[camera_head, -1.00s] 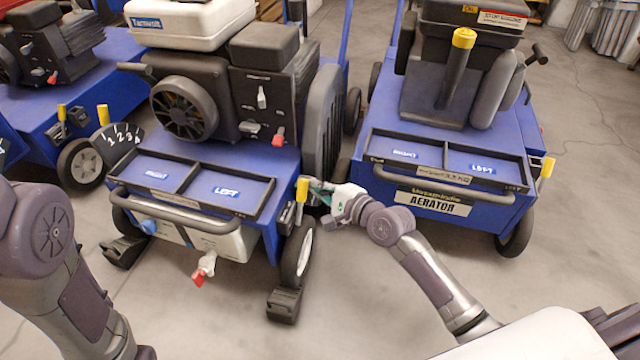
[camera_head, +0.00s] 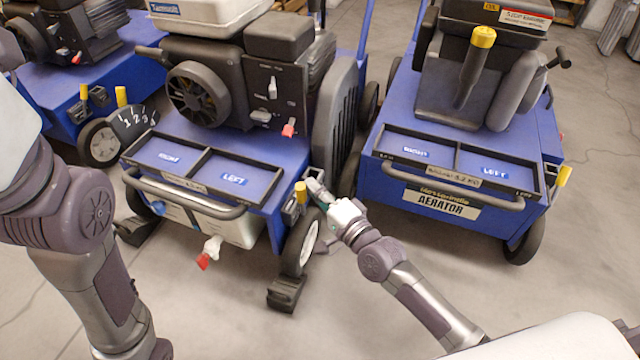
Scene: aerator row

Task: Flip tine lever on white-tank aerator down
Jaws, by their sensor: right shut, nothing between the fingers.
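The white-tank aerator (camera_head: 255,198) stands left of centre, blue with a white tank (camera_head: 205,14) on top. Its yellow-handled lever (camera_head: 301,192) is at the front right corner, above the right front wheel. My right gripper (camera_head: 311,182) is shut and empty, just right of the yellow handle and very close to it. I cannot tell whether they touch. My left arm (camera_head: 90,215) comes in at the left; its gripper is out of view.
A second blue aerator (camera_head: 440,205) stands to the right, with its own yellow lever (camera_head: 564,176). Another blue machine (camera_head: 75,85) is at the back left.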

